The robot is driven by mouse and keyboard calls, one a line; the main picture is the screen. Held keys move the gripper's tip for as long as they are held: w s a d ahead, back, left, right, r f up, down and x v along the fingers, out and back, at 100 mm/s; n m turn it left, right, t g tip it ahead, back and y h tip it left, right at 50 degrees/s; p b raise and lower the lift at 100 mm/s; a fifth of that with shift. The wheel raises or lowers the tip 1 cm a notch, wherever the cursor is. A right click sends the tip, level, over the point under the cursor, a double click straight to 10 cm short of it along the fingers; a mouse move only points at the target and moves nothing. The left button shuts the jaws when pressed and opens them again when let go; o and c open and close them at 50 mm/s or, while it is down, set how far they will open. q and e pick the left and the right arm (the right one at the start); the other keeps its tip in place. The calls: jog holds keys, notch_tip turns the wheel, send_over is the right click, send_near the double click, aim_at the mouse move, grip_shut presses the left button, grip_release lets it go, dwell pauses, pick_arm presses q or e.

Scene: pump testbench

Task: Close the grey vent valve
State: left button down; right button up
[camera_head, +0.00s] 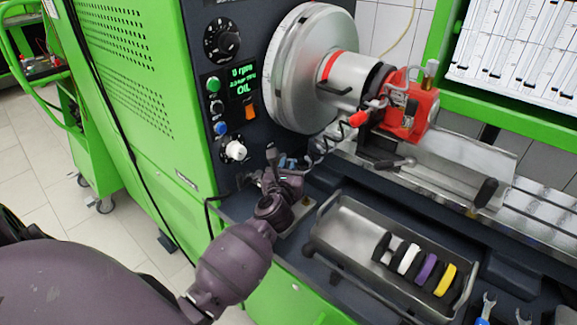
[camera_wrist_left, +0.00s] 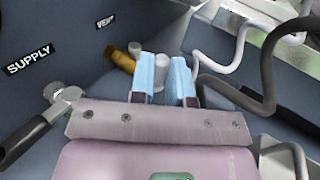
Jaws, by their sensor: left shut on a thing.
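My left gripper (camera_head: 288,163) is low at the front panel, just right of the white knob. In the left wrist view its two blue fingertips (camera_wrist_left: 161,80) are shut on a small grey piece, the grey vent valve's handle (camera_wrist_left: 159,74). A brass fitting (camera_wrist_left: 122,61) lies just left of the fingers, below the VENT label (camera_wrist_left: 106,21). The valve body is mostly hidden by the gripper, and I cannot tell how far the handle is turned. In the head view the gripper and wrist cover the valve. My right gripper is not in view.
A black-handled lever (camera_wrist_left: 28,137) is left of the gripper, below the SUPPLY label (camera_wrist_left: 28,62). Grey bent hoses (camera_wrist_left: 238,60) run close on the right. A metal tray (camera_head: 340,236) with coloured rings stands right of my forearm. The display (camera_head: 241,80) reads 0 rpm and OIL.

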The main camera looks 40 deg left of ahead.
pick_arm(q)
jog(key=m+h+p, duration=0.1)
jog(key=a+h+p, duration=0.1)
jog(key=s+m+t+h+p, duration=0.1)
jog(key=shift+s+a+m+h+p, duration=0.1)
jog(key=shift+a+m+h+p, duration=0.2)
jog(key=shift+h, duration=0.1)
jog(key=c, duration=1.1)
grip_release()
jog(key=shift+s, duration=0.1)
